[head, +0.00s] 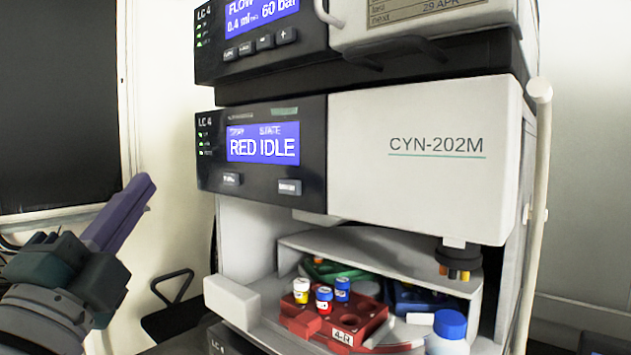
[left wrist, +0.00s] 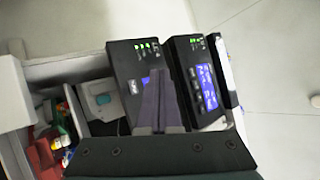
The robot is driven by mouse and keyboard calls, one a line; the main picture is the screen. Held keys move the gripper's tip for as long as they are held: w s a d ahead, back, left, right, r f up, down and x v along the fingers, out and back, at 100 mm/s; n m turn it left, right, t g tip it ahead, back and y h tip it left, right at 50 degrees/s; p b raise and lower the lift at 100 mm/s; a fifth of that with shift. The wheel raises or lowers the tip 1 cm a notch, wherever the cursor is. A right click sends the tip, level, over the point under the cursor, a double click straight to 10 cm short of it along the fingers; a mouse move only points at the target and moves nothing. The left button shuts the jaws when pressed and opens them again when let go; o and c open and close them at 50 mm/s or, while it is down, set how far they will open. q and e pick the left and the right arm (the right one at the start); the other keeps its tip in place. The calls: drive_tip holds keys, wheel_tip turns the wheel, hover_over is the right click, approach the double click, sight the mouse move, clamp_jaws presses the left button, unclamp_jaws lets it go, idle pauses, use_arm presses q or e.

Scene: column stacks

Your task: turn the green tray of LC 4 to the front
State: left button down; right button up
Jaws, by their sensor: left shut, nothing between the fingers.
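The LC 4 module (head: 262,150) has a black panel whose blue display (head: 263,144) reads RED IDLE. Two buttons sit below it, a left one (head: 231,179) and a right one (head: 289,187). In the open bay underneath, the red tray (head: 345,328), marked 4-R, is in front with several capped vials. The green tray (head: 335,272) is behind it at the back left, partly hidden. A blue tray (head: 425,299) is at the back right. My left gripper (head: 150,182) is shut and empty, left of the panel and apart from it. It also shows in the left wrist view (left wrist: 158,78).
Another LC 4 unit (head: 262,40) with a FLOW display is stacked above. A white bottle with a blue cap (head: 449,325) stands at the bay's front right. A pale vertical pipe (head: 536,190) runs along the right side.

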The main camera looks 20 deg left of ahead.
sight(231, 179)
use_arm(q)
drive_tip(key=w+d+b, duration=0.3)
drive_tip(key=w, duration=0.4)
drive_tip(key=shift+w, duration=0.25)
drive_tip(key=shift+w+d, duration=0.15)
idle(1.7)
drive_tip(key=shift+w+d, duration=0.1)
drive_tip(key=shift+w, duration=0.15)
drive_tip(key=shift+w+d, duration=0.15)
drive_tip(key=shift+w, duration=0.25)
idle(0.6)
idle(0.4)
drive_tip(key=shift+s+a+p, duration=0.3)
drive_tip(key=shift+s+p, duration=0.1)
drive_tip(key=shift+s, duration=0.4)
